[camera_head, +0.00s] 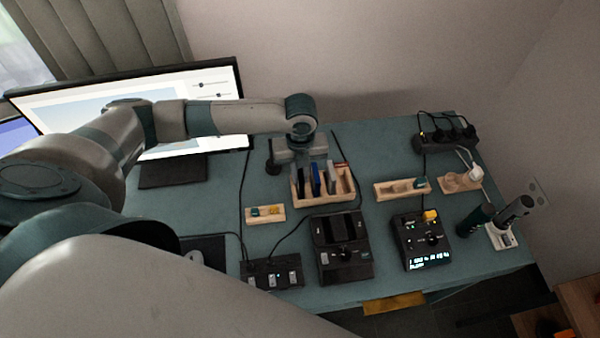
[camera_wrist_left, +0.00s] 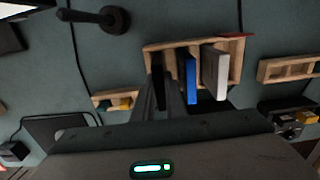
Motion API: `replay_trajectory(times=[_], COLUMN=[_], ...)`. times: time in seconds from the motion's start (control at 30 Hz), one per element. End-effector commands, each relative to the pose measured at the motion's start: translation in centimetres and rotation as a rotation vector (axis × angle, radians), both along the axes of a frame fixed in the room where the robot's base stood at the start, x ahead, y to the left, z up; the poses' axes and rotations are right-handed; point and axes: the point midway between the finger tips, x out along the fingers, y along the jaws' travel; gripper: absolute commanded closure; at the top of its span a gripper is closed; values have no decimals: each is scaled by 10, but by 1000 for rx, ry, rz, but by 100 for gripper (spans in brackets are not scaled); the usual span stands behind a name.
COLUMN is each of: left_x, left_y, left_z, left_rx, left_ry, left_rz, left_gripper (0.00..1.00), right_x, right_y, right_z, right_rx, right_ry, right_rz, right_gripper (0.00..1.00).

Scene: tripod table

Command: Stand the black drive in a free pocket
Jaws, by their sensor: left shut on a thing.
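The wooden rack (camera_head: 322,203) stands on the teal table, and it also shows in the wrist view (camera_wrist_left: 178,45). A blue drive (camera_head: 315,179) and a light grey drive (camera_head: 331,178) stand upright in it; the wrist view shows the blue one (camera_wrist_left: 191,78) and the grey one (camera_wrist_left: 214,72) too. My left gripper (camera_wrist_left: 168,98) is shut on the black drive (camera_wrist_left: 157,73), upright at the rack's left end. I cannot tell how deep it sits, as fingers hide part of it. The pocket at the rack's right end (camera_head: 346,183) looks empty. My right gripper is out of view.
A black two-slot dock (camera_head: 343,245) stands in front of the rack. A small wooden tray (camera_head: 265,214) lies to its left, another wooden tray (camera_head: 402,188) to its right. A monitor (camera_head: 205,85) stands behind at left. Cables run across the table.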

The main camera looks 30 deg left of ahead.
Motion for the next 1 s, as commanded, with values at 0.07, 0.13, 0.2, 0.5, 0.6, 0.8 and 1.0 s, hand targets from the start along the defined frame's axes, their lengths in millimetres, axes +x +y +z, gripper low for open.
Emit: replay_trajectory(times=[0.07, 0.13, 0.2, 0.5, 0.6, 0.8, 1.0], left_x=[0, 0, 0, 0, 0, 0, 1], left_y=[0, 0, 0, 0, 0, 0, 0], left_z=[-2, -3, -5, -7, -7, -6, 5], left_rx=[0, 0, 0, 0, 0, 0, 0], left_ry=[0, 0, 0, 0, 0, 0, -2], left_rz=[0, 0, 0, -1, -1, 0, -1], left_gripper=[100, 100, 100, 67, 67, 67, 67], right_x=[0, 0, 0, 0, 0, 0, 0], right_y=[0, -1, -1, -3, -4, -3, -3], right_z=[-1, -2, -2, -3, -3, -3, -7], right_rx=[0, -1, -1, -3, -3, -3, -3], right_ry=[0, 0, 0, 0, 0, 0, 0], right_rz=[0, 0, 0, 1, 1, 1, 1], right_gripper=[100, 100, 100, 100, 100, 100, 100])
